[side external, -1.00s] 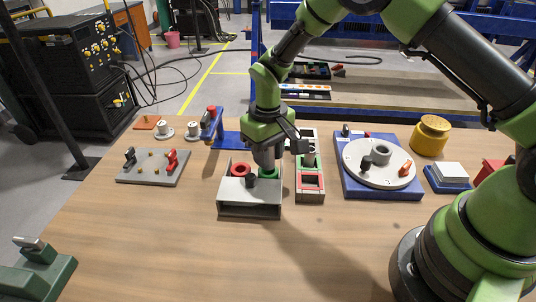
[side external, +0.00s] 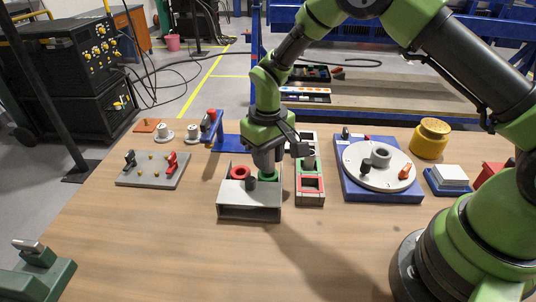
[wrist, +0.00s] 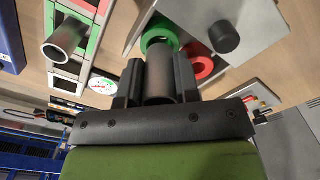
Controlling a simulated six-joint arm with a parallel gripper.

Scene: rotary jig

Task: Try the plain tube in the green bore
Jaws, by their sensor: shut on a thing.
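My gripper (wrist: 158,75) is shut on a plain grey tube (wrist: 159,82), which stands between the two dark fingers in the wrist view. In the side view my gripper (side external: 268,160) is directly over the green bore (side external: 268,175) of a grey box-shaped stand (side external: 249,213). In the wrist view the tube's far end overlaps the green ring (wrist: 160,33); I cannot tell whether it has entered the bore. A red bore (wrist: 200,66) and a black plug (wrist: 224,37) are beside it on the same stand.
A rack (side external: 310,196) with green and red frames stands close right of the stand and holds another grey tube (wrist: 65,38). A blue-based dial table (side external: 381,182) is farther right. A grey peg plate (side external: 150,180) lies left.

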